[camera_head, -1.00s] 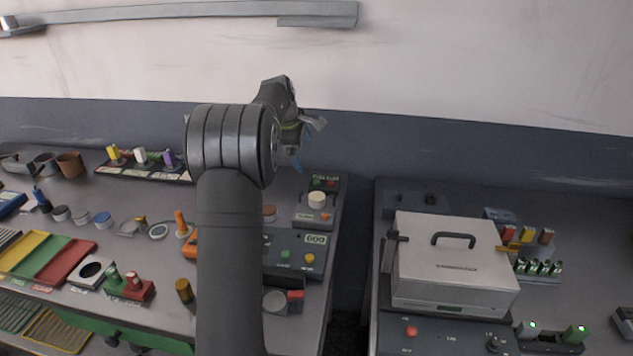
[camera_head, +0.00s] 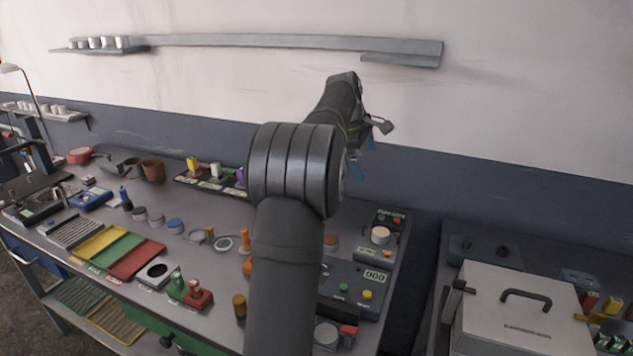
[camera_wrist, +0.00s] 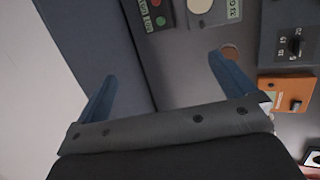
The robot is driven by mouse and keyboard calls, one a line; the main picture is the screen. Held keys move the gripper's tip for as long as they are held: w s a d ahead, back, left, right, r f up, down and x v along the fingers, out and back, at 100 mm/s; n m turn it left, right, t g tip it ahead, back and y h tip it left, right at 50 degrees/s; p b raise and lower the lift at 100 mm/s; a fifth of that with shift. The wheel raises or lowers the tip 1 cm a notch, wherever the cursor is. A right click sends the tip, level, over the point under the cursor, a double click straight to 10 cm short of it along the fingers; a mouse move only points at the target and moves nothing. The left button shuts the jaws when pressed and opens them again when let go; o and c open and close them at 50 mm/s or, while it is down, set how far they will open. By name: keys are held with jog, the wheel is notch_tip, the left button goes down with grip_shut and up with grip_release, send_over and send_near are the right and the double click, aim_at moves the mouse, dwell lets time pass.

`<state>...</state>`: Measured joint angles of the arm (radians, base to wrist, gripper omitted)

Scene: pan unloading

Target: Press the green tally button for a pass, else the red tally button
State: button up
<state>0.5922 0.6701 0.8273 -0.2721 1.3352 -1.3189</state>
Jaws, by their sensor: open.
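A small dark box with a green button (camera_head: 381,216) and a red button (camera_head: 396,221) stands at the back right of the bench; its label is too small to read surely. In the wrist view the green button (camera_wrist: 161,21) and the red button (camera_wrist: 156,3) show at the top edge. My gripper (camera_head: 368,150) is raised near the back wall, behind and above that box, partly hidden by my arm. In the wrist view my gripper (camera_wrist: 162,68) is open with two blue fingers apart, nothing between them, and apart from the buttons.
A console (camera_head: 351,299) with green and yellow buttons and a counter display stands in front of the box. A round cream-topped device (camera_head: 380,236) is beside it. Green (camera_head: 177,285) and red (camera_head: 199,294) knobbed pieces stand further left. A metal case (camera_head: 510,315) is right, across a gap.

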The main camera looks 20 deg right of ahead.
grip_shut()
dwell(0.4)
dwell(1.3)
